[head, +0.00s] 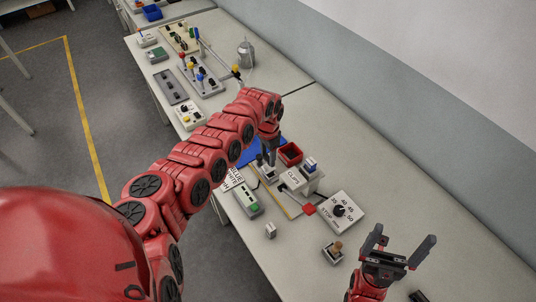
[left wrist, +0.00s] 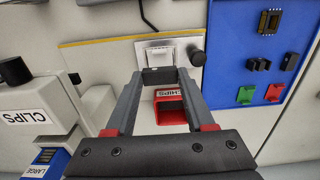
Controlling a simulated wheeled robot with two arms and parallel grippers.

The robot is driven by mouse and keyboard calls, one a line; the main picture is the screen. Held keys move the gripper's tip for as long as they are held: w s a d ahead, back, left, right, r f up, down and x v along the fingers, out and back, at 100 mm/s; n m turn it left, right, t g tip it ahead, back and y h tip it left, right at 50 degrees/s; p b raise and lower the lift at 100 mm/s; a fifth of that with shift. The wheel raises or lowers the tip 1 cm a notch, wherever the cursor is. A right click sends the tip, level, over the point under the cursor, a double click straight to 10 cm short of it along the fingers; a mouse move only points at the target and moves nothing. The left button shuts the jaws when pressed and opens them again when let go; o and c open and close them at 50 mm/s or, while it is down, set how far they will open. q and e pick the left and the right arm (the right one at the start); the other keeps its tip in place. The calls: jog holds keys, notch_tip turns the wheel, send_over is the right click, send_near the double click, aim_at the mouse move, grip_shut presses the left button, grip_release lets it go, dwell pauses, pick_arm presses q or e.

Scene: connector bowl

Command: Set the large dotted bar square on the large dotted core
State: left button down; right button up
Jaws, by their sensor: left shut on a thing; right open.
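My left gripper (left wrist: 158,78) is shut on a dark grey bar (left wrist: 160,76), held crosswise between its fingertips in the left wrist view. Dots on the bar cannot be made out. Just beyond it is a pale fixture (left wrist: 160,53) with a white piece in it; the bar appears in front of its near edge, and whether they touch is unclear. Small dark core-like parts (left wrist: 260,64) lie on the blue mat (left wrist: 225,85); I cannot tell which is the large dotted core. In the head view the left gripper (head: 267,160) is over the fixture. My right gripper (head: 398,254) is open and empty.
A red bin (left wrist: 170,113) stands close to the left gripper. A CLIPS box (head: 293,180) and a dial box (head: 341,212) stand to the right. The table's right part is mostly clear.

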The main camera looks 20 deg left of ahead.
pick_arm(q)
jog(key=shift+w+f+b, duration=0.1)
jog(key=shift+f+b, duration=1.3)
jog(key=shift+f, duration=0.7)
jog(key=shift+c, duration=0.9)
grip_release()
jog(key=shift+r, duration=0.1)
notch_tip(320, 180, up, 10)
jog(key=p, duration=0.7)
jog(key=shift+a, duration=0.1)
notch_tip(320, 180, up, 7)
jog(key=shift+r+b, duration=0.15)
jog(key=shift+b, duration=0.3)
